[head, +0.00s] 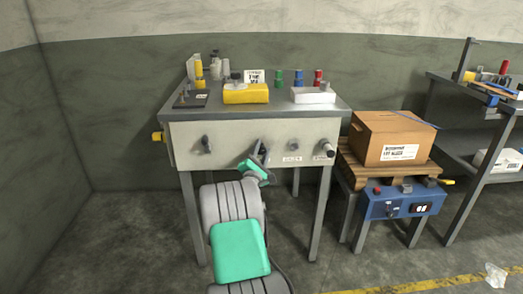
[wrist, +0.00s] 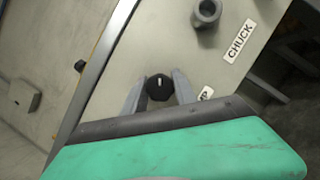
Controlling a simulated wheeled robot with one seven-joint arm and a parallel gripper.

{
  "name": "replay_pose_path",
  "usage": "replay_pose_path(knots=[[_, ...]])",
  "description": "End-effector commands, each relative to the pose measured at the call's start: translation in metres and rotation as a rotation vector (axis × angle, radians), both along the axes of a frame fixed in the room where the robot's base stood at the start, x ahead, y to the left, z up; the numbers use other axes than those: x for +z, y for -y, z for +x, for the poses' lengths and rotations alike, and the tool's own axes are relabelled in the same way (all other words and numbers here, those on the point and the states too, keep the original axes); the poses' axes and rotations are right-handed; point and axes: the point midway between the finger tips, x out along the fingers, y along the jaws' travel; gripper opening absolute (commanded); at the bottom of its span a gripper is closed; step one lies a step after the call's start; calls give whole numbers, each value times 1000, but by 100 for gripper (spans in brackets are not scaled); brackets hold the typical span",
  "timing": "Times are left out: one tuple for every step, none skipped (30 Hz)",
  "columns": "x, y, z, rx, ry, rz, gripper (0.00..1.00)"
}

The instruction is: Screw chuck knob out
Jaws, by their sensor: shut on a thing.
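My gripper (wrist: 160,88) has its two fingers on either side of a black round knob (wrist: 160,87) with a white mark, shut on it at the machine's front panel. The label beside this knob is partly hidden by my gripper. A grey hollow cylindrical knob (wrist: 207,12) with a CHUCK label (wrist: 239,41) stands apart from my fingers, near the top of the wrist view. In the head view my gripper (head: 262,150) is at the middle of the panel. The grey knob (head: 294,145) appears just right of it, with a label under it.
Another dark knob (head: 207,145) is at the panel's left and a protruding grey cylinder (head: 327,148) at its right. Yellow and white boxes and small bottles stand on the bench top (head: 210,112). A cardboard box (head: 390,138) and a blue control box (head: 402,203) are to the right.

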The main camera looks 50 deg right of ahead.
Motion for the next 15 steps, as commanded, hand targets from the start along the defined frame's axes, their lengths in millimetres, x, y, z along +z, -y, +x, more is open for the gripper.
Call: replay_pose_path(knots=[[5, 0, 1, 2, 8, -6, 0], [5, 0, 1, 2, 8, -6, 0], [5, 0, 1, 2, 8, -6, 0], [5, 0, 1, 2, 9, -5, 0], [5, 0, 1, 2, 9, -5, 0], [5, 0, 1, 2, 9, -5, 34], [6, 0, 1, 2, 9, -5, 37], [5, 0, 1, 2, 9, -5, 39], [5, 1, 1, 1, 8, -5, 42], [4, 1, 1, 2, 7, -5, 45], [4, 1, 1, 2, 7, -4, 47], [4, 1, 1, 1, 6, -3, 51], [3, 1, 1, 1, 6, -3, 53], [3, 1, 1, 1, 5, -2, 55], [3, 1, 0, 1, 5, -2, 55]])
